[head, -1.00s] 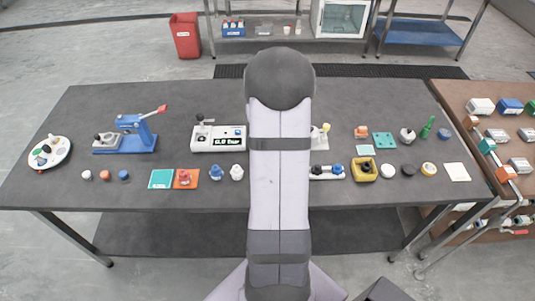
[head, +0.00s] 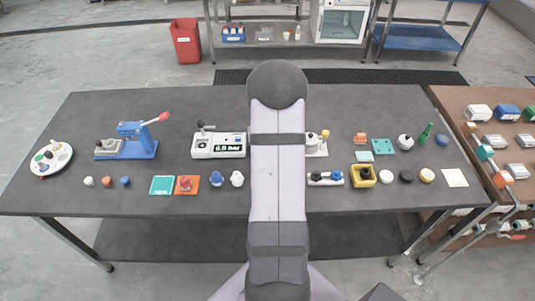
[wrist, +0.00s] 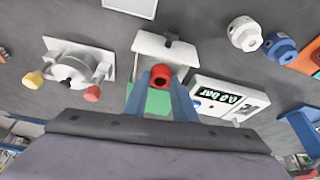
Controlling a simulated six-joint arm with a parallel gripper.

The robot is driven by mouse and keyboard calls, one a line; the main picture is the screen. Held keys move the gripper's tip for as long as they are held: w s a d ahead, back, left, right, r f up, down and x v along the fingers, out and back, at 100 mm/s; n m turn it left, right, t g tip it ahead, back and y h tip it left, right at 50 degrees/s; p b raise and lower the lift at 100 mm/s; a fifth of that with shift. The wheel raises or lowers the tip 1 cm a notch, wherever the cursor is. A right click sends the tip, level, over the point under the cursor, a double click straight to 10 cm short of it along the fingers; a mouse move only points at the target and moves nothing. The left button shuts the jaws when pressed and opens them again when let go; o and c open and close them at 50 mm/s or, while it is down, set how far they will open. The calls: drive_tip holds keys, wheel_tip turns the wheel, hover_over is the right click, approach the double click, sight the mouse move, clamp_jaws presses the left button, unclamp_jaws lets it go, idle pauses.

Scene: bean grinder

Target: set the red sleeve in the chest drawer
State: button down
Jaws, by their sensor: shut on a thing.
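A small red sleeve (wrist: 161,76) with a dark round opening is between the two blue fingers of my gripper (wrist: 160,92) in the wrist view. The gripper is shut on it. Just beyond it is a white box-like body (wrist: 160,48) with a dark knob on its edge; it looks like the chest with its drawer, but how far the drawer is open is unclear. The sleeve overlaps this body in the picture; I cannot tell whether they touch. A green patch (wrist: 152,101) shows between the fingers. In the head view my arm hides the gripper, the sleeve and the chest.
A white gauge box (wrist: 215,98) with a lit display stands beside my gripper; it also shows in the head view (head: 207,151). A white fixture with yellow and red knobs (wrist: 72,68) is at left in the wrist view. A blue press (head: 128,150) stands left on the dark table (head: 330,115).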

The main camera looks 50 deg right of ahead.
drive_tip(key=shift+f, duration=1.9)
drive_tip(key=shift+f, duration=0.2)
drive_tip(key=c, duration=1.7)
unclamp_jaws()
drive_tip(key=shift+c, duration=0.2)
drive_tip(key=shift+r, duration=0.1)
drive_tip(key=shift+s+a+r, duration=0.1)
drive_tip(key=shift+s+r, duration=0.05)
drive_tip(key=shift+r, duration=0.5)
drive_tip(key=b+v, duration=0.1)
drive_tip(key=v, duration=1)
